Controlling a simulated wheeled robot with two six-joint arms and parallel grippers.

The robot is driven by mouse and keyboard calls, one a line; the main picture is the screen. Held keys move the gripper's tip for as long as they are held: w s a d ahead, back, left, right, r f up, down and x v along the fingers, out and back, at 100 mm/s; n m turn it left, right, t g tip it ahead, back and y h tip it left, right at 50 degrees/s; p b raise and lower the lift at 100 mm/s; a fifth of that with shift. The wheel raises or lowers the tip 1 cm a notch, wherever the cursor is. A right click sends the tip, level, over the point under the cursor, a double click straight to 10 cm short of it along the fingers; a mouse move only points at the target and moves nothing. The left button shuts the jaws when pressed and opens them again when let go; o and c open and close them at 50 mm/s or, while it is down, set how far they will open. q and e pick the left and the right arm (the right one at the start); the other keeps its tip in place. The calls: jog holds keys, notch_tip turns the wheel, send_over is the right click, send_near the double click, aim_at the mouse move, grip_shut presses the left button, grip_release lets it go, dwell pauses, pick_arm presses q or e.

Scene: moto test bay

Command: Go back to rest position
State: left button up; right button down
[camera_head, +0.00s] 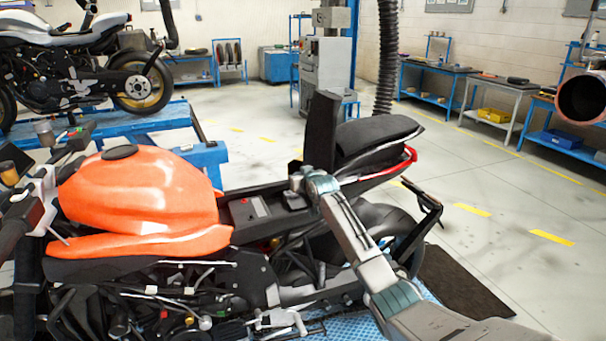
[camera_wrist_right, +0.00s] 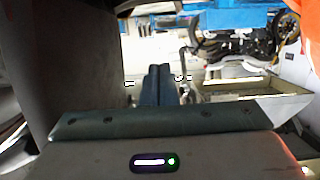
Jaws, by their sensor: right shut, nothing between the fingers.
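My right arm (camera_head: 352,235) comes in from the lower right of the head view and reaches over the motorcycle's open rear section. Its wrist end is beside an upright dark panel (camera_head: 321,130), just ahead of the tail seat (camera_head: 372,136). In the right wrist view my right gripper (camera_wrist_right: 158,72) has its two fingers together with nothing between them. A dark surface (camera_wrist_right: 50,70) stands close on the left of that view. The motorcycle's orange tank (camera_head: 140,192) is left of my right arm. My left gripper is not in view.
A second motorcycle (camera_head: 90,68) stands on a blue lift (camera_head: 120,126) at the back left. A grey machine cabinet (camera_head: 325,75) is behind. Workbenches (camera_head: 435,68) line the right wall. The floor (camera_head: 480,170) to the right is mostly clear.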

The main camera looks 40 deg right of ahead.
jog(key=shift+s+r+b, duration=0.55)
jog(key=shift+s+r, duration=1.05)
jog(key=s+a+f+n+g+y, duration=0.1)
jog(key=s+a+f+n+g, duration=0.15)
jog(key=s+a+f, duration=0.75)
jog(key=s+a+f+n+g+y, duration=0.1)
jog(key=s+a+f+g, duration=0.2)
jog(key=s+a+f, duration=0.7)
jog(key=s+a+f+g, duration=0.2)
jog(key=s, duration=0.9)
jog(key=s+a+f+g, duration=0.1)
jog(key=s+a, duration=0.2)
jog(key=s, duration=0.9)
jog(key=s+a+f+g, duration=0.2)
jog(key=s, duration=0.9)
notch_tip(320, 180, down, 32)
jog(key=d+g+b, duration=0.1)
jog(key=d+g, duration=0.1)
jog(key=d, duration=0.1)
jog(key=s+f+b, duration=0.1)
jog(key=s+f, duration=1.7)
jog(key=f, duration=0.2)
jog(key=shift+s+d+g+y, duration=0.35)
jog(key=shift+s+d+y, duration=0.05)
jog(key=shift+d, duration=0.05)
